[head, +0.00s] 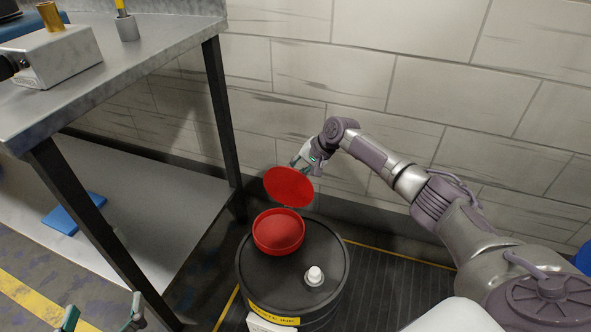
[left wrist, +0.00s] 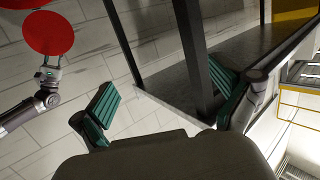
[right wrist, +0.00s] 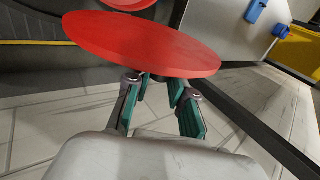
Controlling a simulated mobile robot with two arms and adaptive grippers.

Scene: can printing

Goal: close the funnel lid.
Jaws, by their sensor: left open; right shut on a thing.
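The red funnel (head: 278,236) sits on top of a black drum (head: 256,262). Its round red lid (head: 288,186) is raised, tilted up behind the funnel's bowl. My right gripper (head: 308,164) is at the lid's far upper edge. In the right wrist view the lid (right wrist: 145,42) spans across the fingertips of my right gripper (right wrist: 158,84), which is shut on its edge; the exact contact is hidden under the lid. My left gripper (head: 100,318) is open and empty at the bottom left. The left wrist view shows its fingers (left wrist: 160,108) wide apart, with the lid (left wrist: 48,34) far off.
A white cap (head: 314,276) stands on the drum top beside the funnel. A metal table (head: 150,40) with dark legs and a lower shelf (head: 150,215) stands left of the drum. A block wall (head: 420,90) is close behind the drum.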

